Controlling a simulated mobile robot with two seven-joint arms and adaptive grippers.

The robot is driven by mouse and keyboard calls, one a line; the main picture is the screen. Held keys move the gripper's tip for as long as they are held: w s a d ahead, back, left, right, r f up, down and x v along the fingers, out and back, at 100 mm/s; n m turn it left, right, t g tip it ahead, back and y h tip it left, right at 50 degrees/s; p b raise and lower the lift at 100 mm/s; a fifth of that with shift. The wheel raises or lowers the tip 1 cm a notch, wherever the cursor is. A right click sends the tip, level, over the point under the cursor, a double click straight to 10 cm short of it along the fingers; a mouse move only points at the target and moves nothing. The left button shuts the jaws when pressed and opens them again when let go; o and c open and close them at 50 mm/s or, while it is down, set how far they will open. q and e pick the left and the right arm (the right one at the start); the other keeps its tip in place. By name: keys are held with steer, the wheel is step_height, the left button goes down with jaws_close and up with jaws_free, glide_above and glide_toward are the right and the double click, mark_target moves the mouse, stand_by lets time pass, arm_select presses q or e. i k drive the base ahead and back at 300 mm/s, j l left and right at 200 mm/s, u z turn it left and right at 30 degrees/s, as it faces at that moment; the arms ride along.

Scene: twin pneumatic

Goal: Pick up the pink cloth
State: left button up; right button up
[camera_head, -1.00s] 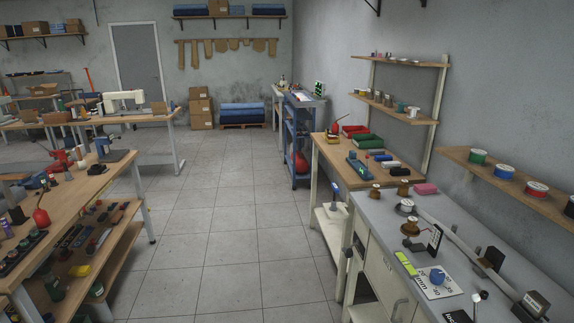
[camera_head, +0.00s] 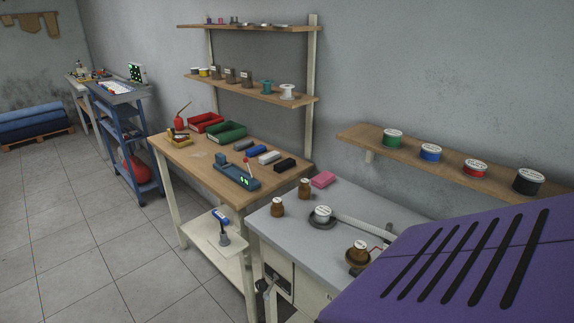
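The pink cloth (camera_head: 322,180) is a small, flat, folded-looking block. It lies on the grey bench (camera_head: 292,236), near the bench's back left corner and close to the wooden table beside it. Nothing covers it, and nothing is touching it. Neither of my grippers is in view.
The wooden table (camera_head: 180,150) holds red and green bins (camera_head: 227,132). A wall shelf (camera_head: 365,140) with spools overhangs at right. The bench's right part is hidden. Floor at left (camera_head: 80,230) is clear.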

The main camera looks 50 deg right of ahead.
mark_target(324, 178)
steer(key=i+u, duration=0.25)
steer(key=i, duration=0.5)
steer(key=i+u, duration=0.2)
steer(key=i, duration=0.6)
steer(key=i+z, duration=0.15)
steer(key=z, duration=0.3)
steer(key=i+z, duration=0.1)
steer(key=z, duration=0.35)
steer(key=i+j+z, duration=0.1)
steer(key=z, duration=2.1)
